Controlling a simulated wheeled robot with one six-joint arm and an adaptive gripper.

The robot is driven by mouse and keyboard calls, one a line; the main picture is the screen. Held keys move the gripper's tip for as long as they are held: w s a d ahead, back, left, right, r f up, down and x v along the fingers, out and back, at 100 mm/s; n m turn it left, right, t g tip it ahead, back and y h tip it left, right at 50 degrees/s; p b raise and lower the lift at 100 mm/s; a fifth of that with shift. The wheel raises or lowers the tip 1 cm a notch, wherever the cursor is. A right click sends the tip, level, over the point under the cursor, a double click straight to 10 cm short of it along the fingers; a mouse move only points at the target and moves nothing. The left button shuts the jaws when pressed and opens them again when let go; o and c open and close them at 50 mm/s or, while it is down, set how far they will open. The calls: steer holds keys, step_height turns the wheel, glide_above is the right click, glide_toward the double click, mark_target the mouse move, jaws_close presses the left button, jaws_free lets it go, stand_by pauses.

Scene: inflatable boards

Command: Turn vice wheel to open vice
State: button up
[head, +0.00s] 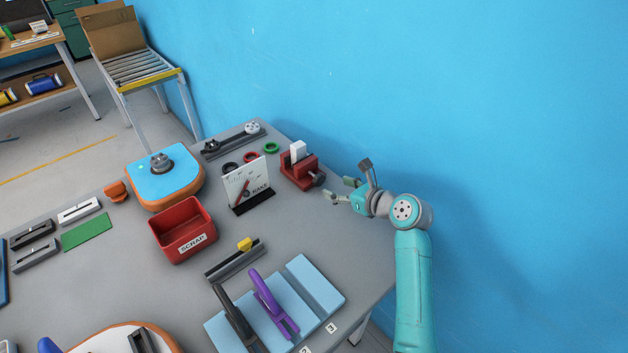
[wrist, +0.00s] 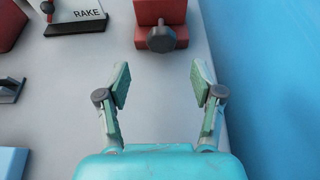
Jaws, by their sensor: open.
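The red vice (head: 300,171) stands near the back right edge of the grey table, with a white block (head: 298,151) in its jaws. Its dark grey wheel (head: 319,180) faces my gripper. In the wrist view the vice (wrist: 160,11) is at the top centre and its wheel (wrist: 161,39) lies straight ahead of my fingers. My gripper (head: 346,180) is open and empty, to the right of the wheel and apart from it. In the wrist view the two green fingertips (wrist: 160,84) are spread wide, with bare table between them.
A white RAKE board (head: 246,182) stands left of the vice. A red SCRAP bin (head: 184,229), a slotted rail with a yellow knob (head: 236,259) and a light blue board (head: 312,284) lie nearer. The blue wall (head: 500,120) is close on the right.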

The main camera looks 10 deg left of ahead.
mark_target(321, 182)
steer(key=x, duration=0.7)
steer(key=shift+w+a+f, duration=0.2)
steer(key=shift+w+f, duration=0.05)
steer(key=shift+w, duration=0.05)
steer(key=c, duration=1.1)
steer(key=shift+s+a+n+t+h, duration=0.1)
steer(key=shift+n+t+h, duration=0.4)
steer(key=shift+n, duration=0.5)
steer(key=shift+n+t, duration=0.5)
steer(key=shift+n, duration=0.1)
